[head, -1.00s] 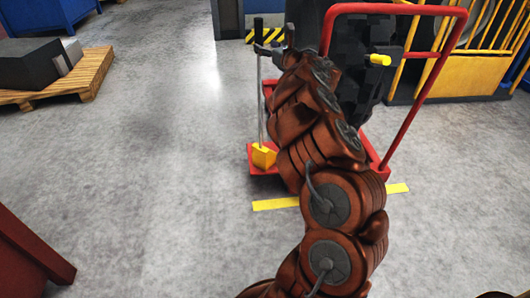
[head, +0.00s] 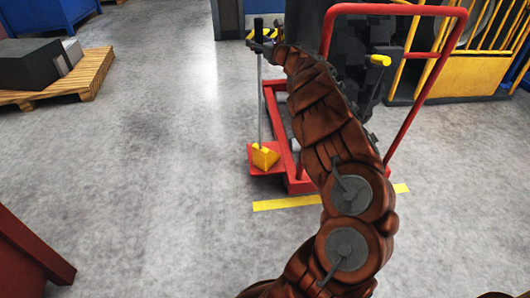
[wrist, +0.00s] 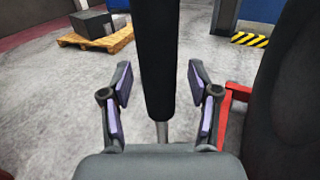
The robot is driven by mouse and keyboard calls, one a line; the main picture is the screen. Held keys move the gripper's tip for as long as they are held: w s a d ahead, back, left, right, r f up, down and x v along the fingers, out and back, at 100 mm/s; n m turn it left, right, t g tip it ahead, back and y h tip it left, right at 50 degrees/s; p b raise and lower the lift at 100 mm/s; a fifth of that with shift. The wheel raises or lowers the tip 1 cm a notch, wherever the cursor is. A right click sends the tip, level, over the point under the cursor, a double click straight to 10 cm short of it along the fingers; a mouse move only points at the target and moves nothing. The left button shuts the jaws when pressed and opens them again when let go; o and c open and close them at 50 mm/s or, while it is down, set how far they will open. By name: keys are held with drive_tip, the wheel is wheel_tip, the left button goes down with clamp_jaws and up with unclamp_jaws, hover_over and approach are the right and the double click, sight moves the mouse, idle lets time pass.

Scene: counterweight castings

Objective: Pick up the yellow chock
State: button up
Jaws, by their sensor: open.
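The yellow chock (head: 264,157) sits on the red corner plate of the cart in the head view. A thin grey rod rises upright from it to a black grip (head: 258,30). My gripper (head: 261,46) is at the height of this grip. In the wrist view the black grip (wrist: 158,55) stands between the two open fingers of my gripper (wrist: 160,88), with a gap on each side. The chock is not visible in the wrist view.
The red cart (head: 283,140) has a tall red push rail (head: 440,70) on the right. A yellow-topped lever (head: 379,60) stands near it. A wooden pallet (head: 75,88) with a dark block is at the far left. The floor left of the cart is clear.

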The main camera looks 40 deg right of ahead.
drive_tip(key=shift+w, duration=0.15)
drive_tip(key=shift+c, duration=0.4)
drive_tip(key=shift+r, duration=0.1)
clamp_jaws()
